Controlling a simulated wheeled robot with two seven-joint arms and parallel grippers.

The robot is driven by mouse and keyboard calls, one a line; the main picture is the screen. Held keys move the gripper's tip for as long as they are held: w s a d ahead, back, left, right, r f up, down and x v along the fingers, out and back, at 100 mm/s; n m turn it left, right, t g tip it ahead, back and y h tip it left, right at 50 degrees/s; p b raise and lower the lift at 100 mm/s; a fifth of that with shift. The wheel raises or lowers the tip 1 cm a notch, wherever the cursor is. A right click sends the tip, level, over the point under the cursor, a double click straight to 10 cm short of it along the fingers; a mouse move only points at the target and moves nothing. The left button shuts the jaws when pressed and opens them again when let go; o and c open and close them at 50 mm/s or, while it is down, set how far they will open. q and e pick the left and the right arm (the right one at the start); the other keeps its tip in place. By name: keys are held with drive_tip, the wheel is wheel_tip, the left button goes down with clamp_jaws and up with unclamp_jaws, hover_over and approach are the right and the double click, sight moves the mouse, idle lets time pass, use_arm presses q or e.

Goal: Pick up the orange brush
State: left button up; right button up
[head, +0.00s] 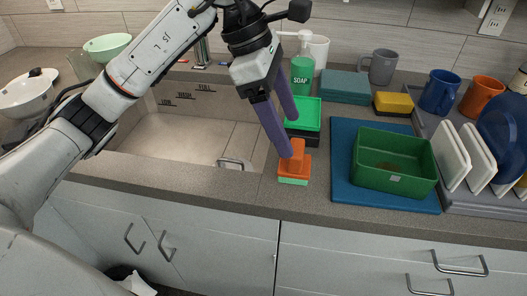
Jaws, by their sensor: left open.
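The orange brush (295,160) sits on the grey counter just right of the sink, near the front edge. It has an orange handle on an orange block, with a green layer underneath. My left gripper (288,142) comes down from the upper left with two purple fingers, open. One fingertip is at the left of the brush's handle, and the other finger is behind it, partly hidden. I cannot tell whether either finger touches the brush. My right gripper does not show.
The sink (190,140) lies left of the brush. To the right, a green bin (395,162) rests on a blue mat (343,150), beside a dish rack with white plates (452,155).

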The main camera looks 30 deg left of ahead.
sight(294, 146)
use_arm(q)
drive_tip(key=x, duration=0.4)
drive_tip(key=shift+f, duration=0.2)
drive_tip(key=shift+p+x, duration=0.65)
drive_tip(key=shift+x, duration=2)
drive_tip(key=shift+s, duration=0.1)
drive_tip(key=c, duration=1.3)
wheel_tip(294, 146, up, 10)
drive_tip(key=shift+r+b, duration=0.1)
drive_tip(key=shift+b, duration=0.3)
